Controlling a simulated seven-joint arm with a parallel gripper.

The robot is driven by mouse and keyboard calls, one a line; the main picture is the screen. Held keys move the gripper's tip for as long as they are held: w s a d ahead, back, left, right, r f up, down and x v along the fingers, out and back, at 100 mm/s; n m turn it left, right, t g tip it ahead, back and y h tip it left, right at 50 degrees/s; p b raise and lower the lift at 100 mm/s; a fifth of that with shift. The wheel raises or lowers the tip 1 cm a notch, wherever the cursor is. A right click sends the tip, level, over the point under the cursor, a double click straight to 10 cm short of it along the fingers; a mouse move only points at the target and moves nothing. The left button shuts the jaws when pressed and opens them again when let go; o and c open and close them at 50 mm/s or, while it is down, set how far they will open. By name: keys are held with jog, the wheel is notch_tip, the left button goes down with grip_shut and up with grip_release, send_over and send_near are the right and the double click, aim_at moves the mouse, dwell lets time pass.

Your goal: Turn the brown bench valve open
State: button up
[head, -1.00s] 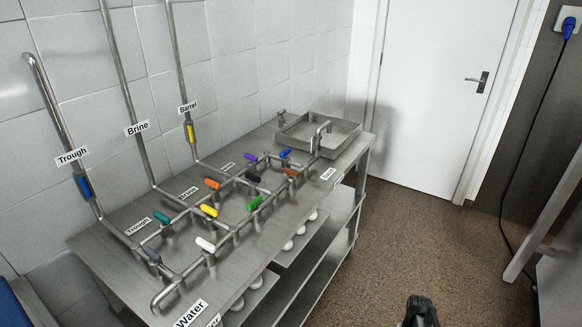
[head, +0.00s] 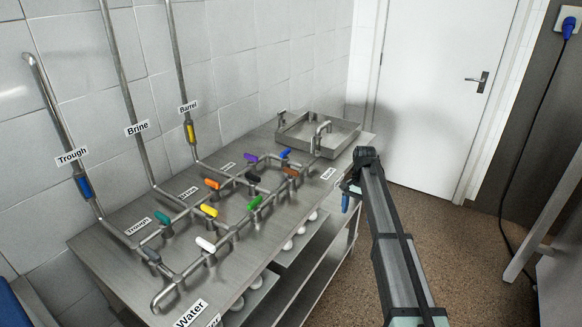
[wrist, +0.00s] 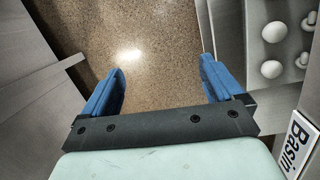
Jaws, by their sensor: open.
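The brown bench valve (head: 291,172) is a small brown lever on the pipework near the bench's right edge, below the basin, in the head view. My gripper (head: 348,192) hangs to the right of the bench, apart from the valve, pointing down beside the bench edge. In the wrist view its two blue fingers (wrist: 160,88) are wide apart with only the speckled floor between them. The valve does not show in the wrist view.
A metal basin (head: 338,141) with a tap stands at the bench's back right. Black (head: 253,177), green (head: 255,203) and blue (head: 285,154) levers sit near the brown one. A Basin label (head: 328,174) lies by the bench edge. The floor (head: 420,225) right of the bench is clear.

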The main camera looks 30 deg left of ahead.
jog(key=a+r+t, duration=0.1)
jog(key=a+r, duration=1.1)
jog(key=r, duration=0.4)
notch_tip(320, 180, up, 10)
jog(key=n+t, duration=0.1)
jog(key=n, duration=0.1)
send_over(291, 169)
jog(key=shift+y, duration=0.4)
notch_tip(291, 169, down, 12)
jog(key=shift+f, duration=0.25)
jog(key=c, duration=1)
jog(key=shift+c, duration=0.2)
